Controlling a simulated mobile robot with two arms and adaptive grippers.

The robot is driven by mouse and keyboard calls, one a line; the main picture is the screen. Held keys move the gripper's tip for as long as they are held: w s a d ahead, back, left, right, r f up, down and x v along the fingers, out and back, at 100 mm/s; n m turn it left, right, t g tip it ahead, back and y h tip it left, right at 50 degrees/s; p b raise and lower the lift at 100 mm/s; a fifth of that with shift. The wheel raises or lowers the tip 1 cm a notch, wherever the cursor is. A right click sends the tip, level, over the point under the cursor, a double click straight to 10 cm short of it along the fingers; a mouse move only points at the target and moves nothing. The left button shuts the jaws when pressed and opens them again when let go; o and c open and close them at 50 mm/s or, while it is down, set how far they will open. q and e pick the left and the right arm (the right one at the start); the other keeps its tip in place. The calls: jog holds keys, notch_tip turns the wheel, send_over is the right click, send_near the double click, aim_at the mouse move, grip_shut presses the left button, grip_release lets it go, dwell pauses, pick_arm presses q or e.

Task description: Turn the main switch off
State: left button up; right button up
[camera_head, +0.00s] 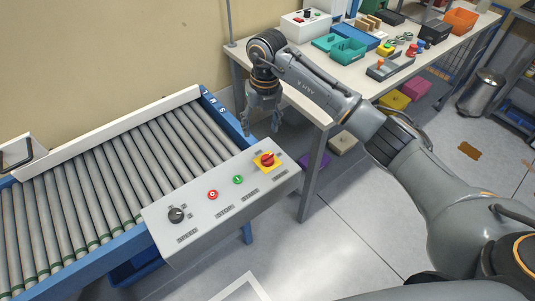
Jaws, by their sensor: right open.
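The main switch (267,159) is a red rotary knob on a yellow square plate at the right end of a grey control panel (225,210). The panel sits along the front side of the roller conveyor. It also carries a green button (238,180), a red button (212,194) and a black knob (176,215). My right gripper (261,128) is open and empty. It points down just behind the panel in the picture, up and slightly left of the main switch, apart from it. My left gripper is not in view.
The roller conveyor (100,172) with blue side rails lies at left. A work table (333,83) with bins, a small control box (305,24) and parts stands behind my right arm. Bins sit below it. The floor at front right is partly clear.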

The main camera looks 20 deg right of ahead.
aim_at(267, 156)
jog(key=shift+h, duration=0.4)
jog(key=f+p, duration=0.1)
jog(key=f, duration=0.3)
jog(key=d+f+p, duration=0.1)
jog(key=f, duration=0.2)
jog(key=f+p, duration=0.1)
jog(key=f, duration=0.3)
jog(key=shift+d+f, duration=0.3)
jog(key=shift+d, duration=0.05)
jog(key=shift+f, duration=0.75)
jog(key=shift+c, duration=0.5)
jog(key=c, duration=1)
